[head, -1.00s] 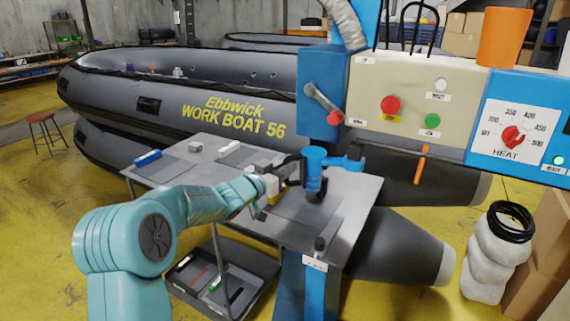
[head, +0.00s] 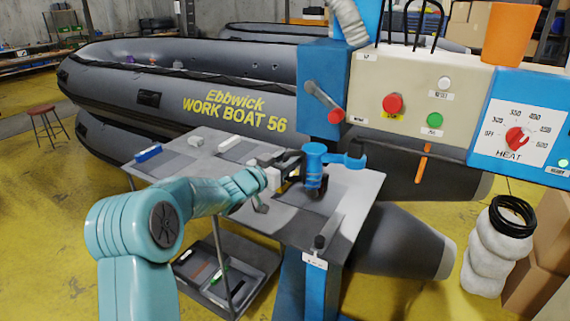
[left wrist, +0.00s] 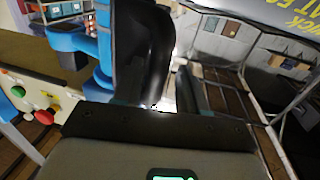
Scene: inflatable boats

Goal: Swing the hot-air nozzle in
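A blue box (head: 321,72) carries a grey lever with a red knob (head: 335,116), tilted down to the right. A ribbed grey hose (head: 350,24) runs above it. I cannot tell for sure which part is the hot-air nozzle. A blue upright cylinder with a side arm (head: 314,158) stands over the table, with a dark part under it. My left gripper (head: 290,168) is just left of this cylinder, its dark fingers apart and seemingly empty. In the left wrist view the fingers (left wrist: 176,70) have a bright gap between them, and blue machine parts (left wrist: 98,45) are close at left.
The grey table (head: 345,195) holds a blue-and-white block (head: 148,154) and small pale blocks. A control panel (head: 410,95) with red, green and white buttons and a heat dial (head: 516,137) are at right. A grey inflatable boat (head: 180,85) lies behind.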

